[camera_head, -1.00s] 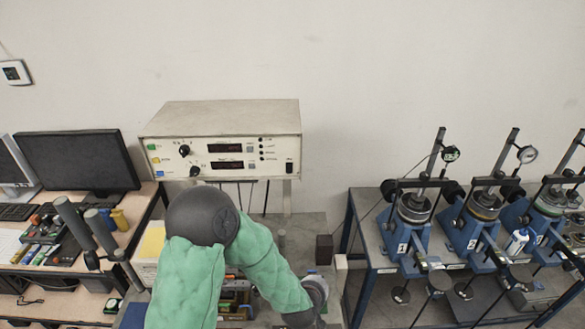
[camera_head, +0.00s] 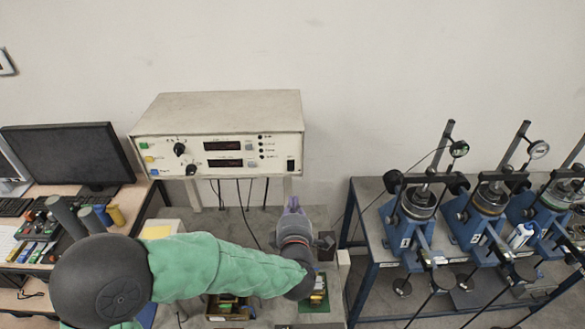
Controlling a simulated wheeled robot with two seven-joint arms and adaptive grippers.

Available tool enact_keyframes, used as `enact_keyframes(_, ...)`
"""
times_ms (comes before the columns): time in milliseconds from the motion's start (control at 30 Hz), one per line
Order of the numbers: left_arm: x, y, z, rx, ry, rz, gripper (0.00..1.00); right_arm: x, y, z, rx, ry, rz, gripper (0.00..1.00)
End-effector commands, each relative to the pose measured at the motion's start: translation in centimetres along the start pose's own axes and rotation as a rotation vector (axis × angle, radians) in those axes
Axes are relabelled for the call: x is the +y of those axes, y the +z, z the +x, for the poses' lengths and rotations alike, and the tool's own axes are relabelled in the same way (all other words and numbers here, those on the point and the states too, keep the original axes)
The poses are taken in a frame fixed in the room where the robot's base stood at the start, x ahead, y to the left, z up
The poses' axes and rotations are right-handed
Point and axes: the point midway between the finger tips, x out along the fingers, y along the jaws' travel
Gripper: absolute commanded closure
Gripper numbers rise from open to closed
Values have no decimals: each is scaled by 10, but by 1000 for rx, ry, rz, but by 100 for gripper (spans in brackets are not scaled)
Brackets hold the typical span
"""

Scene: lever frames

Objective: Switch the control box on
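The control box (camera_head: 218,108) is a pale cream case at the middle left, against the wall. Its front panel has red-lit displays (camera_head: 223,146), dark knobs, coloured buttons on the left and a black rocker switch (camera_head: 290,165) at the lower right. I cannot tell the switch's position. My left gripper (camera_head: 292,203) is below the switch, apart from it in the picture, with its purple-grey fingers pointing up towards the panel. The fingers are small, and I cannot tell whether they are open. My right gripper is not in view.
A desk with a monitor (camera_head: 68,158) and tools stands on the left. A blue-framed table (camera_head: 373,235) with several blue test devices (camera_head: 408,224) stands on the right. Cables (camera_head: 246,212) hang below the box. The wall above is clear.

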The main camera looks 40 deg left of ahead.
Motion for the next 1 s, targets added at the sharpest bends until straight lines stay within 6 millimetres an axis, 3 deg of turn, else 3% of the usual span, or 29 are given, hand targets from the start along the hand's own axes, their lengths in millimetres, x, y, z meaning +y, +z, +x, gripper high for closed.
enact_keyframes(567,5,-4,4,13,11,-20,100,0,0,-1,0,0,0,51)
enact_keyframes(1000,6,-5,74,15,9,-19,100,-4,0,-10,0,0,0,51)
